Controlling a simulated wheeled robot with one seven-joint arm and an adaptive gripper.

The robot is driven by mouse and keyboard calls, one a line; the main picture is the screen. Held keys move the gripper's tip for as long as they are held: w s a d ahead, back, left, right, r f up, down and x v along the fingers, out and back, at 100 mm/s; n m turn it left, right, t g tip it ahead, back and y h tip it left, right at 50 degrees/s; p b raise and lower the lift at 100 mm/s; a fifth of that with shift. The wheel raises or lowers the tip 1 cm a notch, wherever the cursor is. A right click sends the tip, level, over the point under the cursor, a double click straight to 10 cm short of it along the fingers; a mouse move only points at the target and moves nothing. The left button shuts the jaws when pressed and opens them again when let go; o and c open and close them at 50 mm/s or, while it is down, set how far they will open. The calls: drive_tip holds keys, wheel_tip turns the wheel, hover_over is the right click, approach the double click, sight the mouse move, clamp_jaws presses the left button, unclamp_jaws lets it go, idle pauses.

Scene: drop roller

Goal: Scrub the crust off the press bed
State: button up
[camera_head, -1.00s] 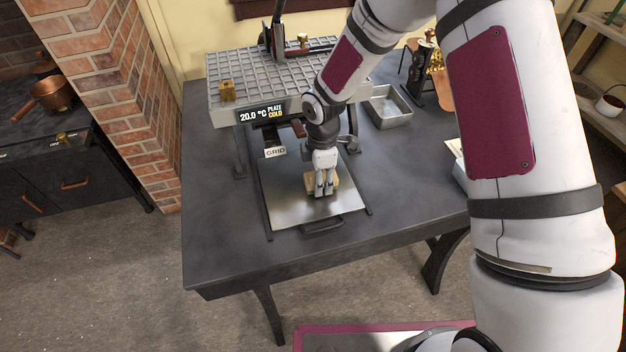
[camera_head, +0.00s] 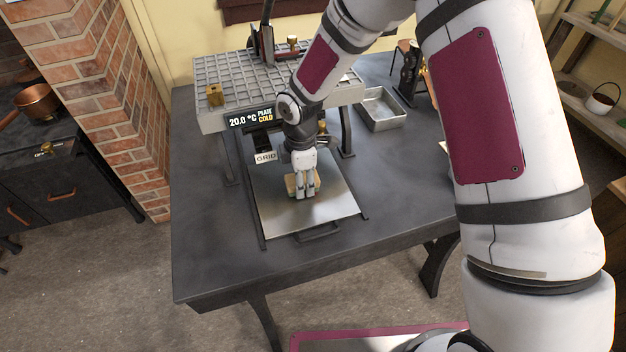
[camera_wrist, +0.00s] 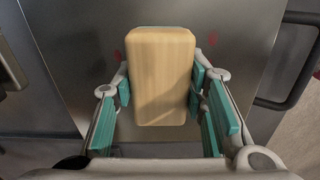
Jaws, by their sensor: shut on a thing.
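My gripper (camera_head: 306,194) points down over the press bed (camera_head: 335,210), a flat shiny metal plate under the raised grid-topped press. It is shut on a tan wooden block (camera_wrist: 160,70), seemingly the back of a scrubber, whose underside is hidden. In the wrist view the teal finger pads (camera_wrist: 160,92) close on both sides of the block. I cannot tell for sure whether the block touches the plate (camera_wrist: 95,85). Small red marks show on the plate near the block in the wrist view. No crust is clearly visible in the head view.
The grid-topped press (camera_head: 270,75) stands over the back of the bed, with a display (camera_head: 249,118) reading 20.0 °C, plate cold. A brass block (camera_head: 215,95) sits on the grid. A metal tray (camera_head: 381,110) stands to the right. The dark table (camera_head: 215,255) is clear at front left.

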drive_tip(key=shift+s+a, duration=0.2)
drive_tip(key=shift+a, duration=0.2)
drive_tip(key=shift+w+a+b, duration=0.15)
drive_tip(key=shift+w+b, duration=0.6)
drive_tip(key=shift+b, duration=0.05)
drive_tip(key=shift+w+d+r, duration=0.1)
drive_tip(key=shift+w+d, duration=0.15)
drive_tip(key=shift+d, duration=0.45)
drive_tip(key=shift+w+d+f, duration=0.1)
drive_tip(key=shift+w+d, duration=0.15)
drive_tip(key=shift+d, duration=0.45)
drive_tip(key=shift+w+d+r, duration=0.1)
drive_tip(key=shift+w+d, duration=0.15)
drive_tip(key=shift+d, duration=0.45)
drive_tip(key=shift+w+r+p, duration=0.15)
drive_tip(key=shift+r+p, duration=0.4)
drive_tip(key=shift+r, duration=0.75)
drive_tip(key=shift+d+r+p, duration=0.1)
drive_tip(key=shift+r+p, duration=0.35)
drive_tip(key=shift+r, duration=0.95)
drive_tip(key=shift+s+r, duration=0.2)
drive_tip(key=shift+s, duration=0.1)
